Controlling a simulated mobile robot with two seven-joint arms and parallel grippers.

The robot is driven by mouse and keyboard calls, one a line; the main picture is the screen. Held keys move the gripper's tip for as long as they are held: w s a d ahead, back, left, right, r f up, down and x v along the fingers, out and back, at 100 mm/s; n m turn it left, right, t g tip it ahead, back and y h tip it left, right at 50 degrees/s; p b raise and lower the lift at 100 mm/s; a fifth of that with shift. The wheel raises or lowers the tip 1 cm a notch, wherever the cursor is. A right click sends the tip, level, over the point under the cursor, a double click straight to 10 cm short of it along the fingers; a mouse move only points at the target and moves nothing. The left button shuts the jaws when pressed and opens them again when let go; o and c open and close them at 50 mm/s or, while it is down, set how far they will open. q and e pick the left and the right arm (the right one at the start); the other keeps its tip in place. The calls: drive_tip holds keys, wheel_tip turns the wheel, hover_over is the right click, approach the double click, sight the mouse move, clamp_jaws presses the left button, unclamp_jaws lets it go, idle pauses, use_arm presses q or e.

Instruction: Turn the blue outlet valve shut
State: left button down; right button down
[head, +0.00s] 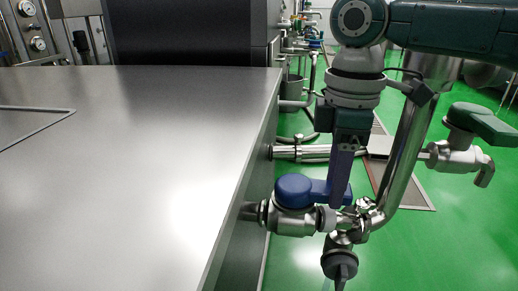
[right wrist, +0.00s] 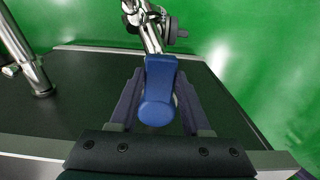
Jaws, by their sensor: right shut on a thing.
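The blue outlet valve (head: 294,188) sits on a steel valve body (head: 292,221) at the side of the steel tank in the head view. Its blue lever points right, roughly along the pipe. My right gripper (head: 339,198) reaches down from above and is shut on the lever near its outer end. In the right wrist view the blue lever (right wrist: 158,88) lies between the two dark fingers, its rounded part towards the camera. The finger contact is partly hidden. My left gripper is not in view.
The broad steel tank top (head: 130,150) fills the left. A valve with a green handle (head: 484,124) stands at the right, close to a slanting steel pipe (head: 405,150). Pipe fittings (head: 357,218) crowd the lever's outer end. Green floor (head: 440,250) is open at lower right.

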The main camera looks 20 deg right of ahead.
sight(293, 204)
idle(0.5)
